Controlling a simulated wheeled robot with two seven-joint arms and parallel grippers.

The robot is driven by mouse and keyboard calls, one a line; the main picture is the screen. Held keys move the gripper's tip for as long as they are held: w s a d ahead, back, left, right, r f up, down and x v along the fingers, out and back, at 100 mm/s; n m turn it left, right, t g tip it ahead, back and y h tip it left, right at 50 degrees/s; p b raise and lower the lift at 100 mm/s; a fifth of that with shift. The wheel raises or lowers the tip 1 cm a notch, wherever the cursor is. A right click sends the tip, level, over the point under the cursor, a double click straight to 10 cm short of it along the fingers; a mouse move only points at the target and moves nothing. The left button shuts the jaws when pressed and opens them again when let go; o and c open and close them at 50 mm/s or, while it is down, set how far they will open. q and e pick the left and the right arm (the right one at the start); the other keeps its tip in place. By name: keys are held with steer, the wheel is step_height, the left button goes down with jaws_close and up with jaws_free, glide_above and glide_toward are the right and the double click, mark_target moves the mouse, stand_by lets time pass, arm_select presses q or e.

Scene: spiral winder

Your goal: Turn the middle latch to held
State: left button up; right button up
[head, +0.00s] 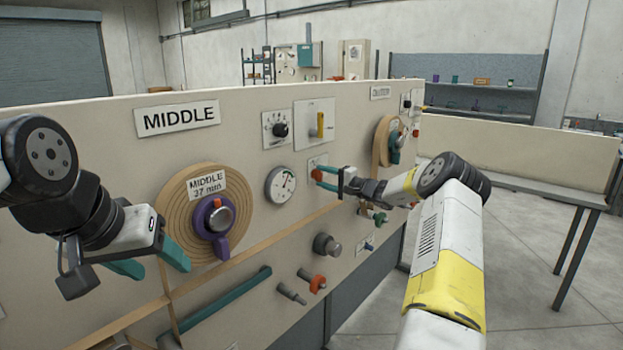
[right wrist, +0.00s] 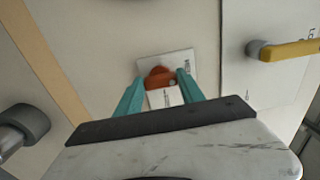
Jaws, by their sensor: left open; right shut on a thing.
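A small red-orange latch knob (head: 317,174) sits on a small white plate on the panel, right of the round gauge, in the head view. My right gripper (head: 326,180) is shut on it, coming from the right. In the right wrist view the red-orange knob (right wrist: 159,76) shows between the teal fingers (right wrist: 160,90); lettering on its plate (right wrist: 182,63) is too small to read. My left gripper (head: 158,264) is open and empty, in front of the panel at the lower left, near the wooden spiral disc (head: 175,215).
The panel (head: 245,105) bears a MIDDLE sign (head: 179,117), a purple-ringed knob (head: 214,219), a gauge (head: 280,185), a black dial (head: 280,130) and a yellow lever (head: 320,125). The yellow lever (right wrist: 290,50) is also right of the knob in the right wrist view. A teal bar (head: 215,307) runs below.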

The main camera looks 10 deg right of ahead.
steer(key=shift+f, duration=0.1)
steer(key=o, duration=1.4)
steer(key=shift+c, duration=0.2)
steer(key=shift+d, duration=0.1)
steer(key=v, duration=0.7)
steer(key=shift+s+d, duration=0.15)
steer(key=shift+s, duration=0.2)
